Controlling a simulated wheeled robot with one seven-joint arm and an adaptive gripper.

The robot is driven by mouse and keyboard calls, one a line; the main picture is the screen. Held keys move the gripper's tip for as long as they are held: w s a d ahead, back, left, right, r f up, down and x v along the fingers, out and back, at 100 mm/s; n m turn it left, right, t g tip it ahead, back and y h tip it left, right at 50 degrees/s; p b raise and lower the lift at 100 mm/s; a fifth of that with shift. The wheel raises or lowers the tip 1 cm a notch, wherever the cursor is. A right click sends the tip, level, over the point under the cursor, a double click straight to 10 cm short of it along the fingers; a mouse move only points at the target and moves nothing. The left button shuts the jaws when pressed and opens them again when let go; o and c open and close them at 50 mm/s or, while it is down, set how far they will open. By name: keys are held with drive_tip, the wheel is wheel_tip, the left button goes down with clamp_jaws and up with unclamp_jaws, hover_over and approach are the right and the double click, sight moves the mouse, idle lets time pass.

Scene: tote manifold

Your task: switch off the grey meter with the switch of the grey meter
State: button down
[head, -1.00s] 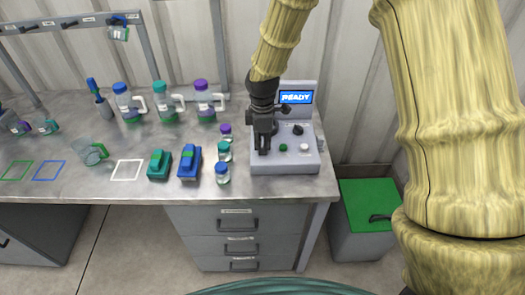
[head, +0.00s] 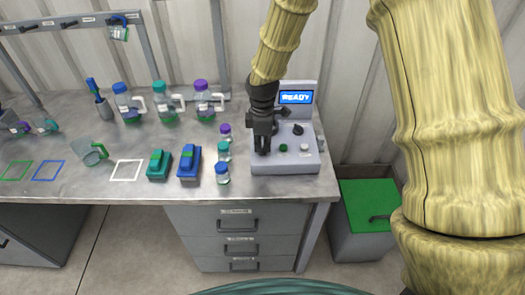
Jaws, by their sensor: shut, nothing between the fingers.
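The grey meter (head: 287,163) stands at the right end of the metal bench, with a raised screen (head: 296,97) reading "READY" in white on blue. Its sloped top carries a black knob (head: 298,129), a green button (head: 283,148) and a pale button (head: 304,147). My gripper (head: 262,148) is shut and empty, pointing down over the left part of the meter's top. It hides that part, and I cannot make out a switch there. I cannot tell whether the fingertips touch the meter.
Small capped jars (head: 222,173) stand just left of the meter. Blue (head: 189,161) and teal (head: 159,163) devices sit farther left. Several handled bottles (head: 203,101) stand behind. A green-lidded bin (head: 368,204) is on the floor at right.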

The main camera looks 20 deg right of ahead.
sight(262, 151)
drive_tip(key=shift+f, duration=0.35)
drive_tip(key=shift+r, duration=0.1)
idle(0.3)
drive_tip(key=shift+r+p, duration=2.8)
drive_tip(key=shift+r, duration=0.65)
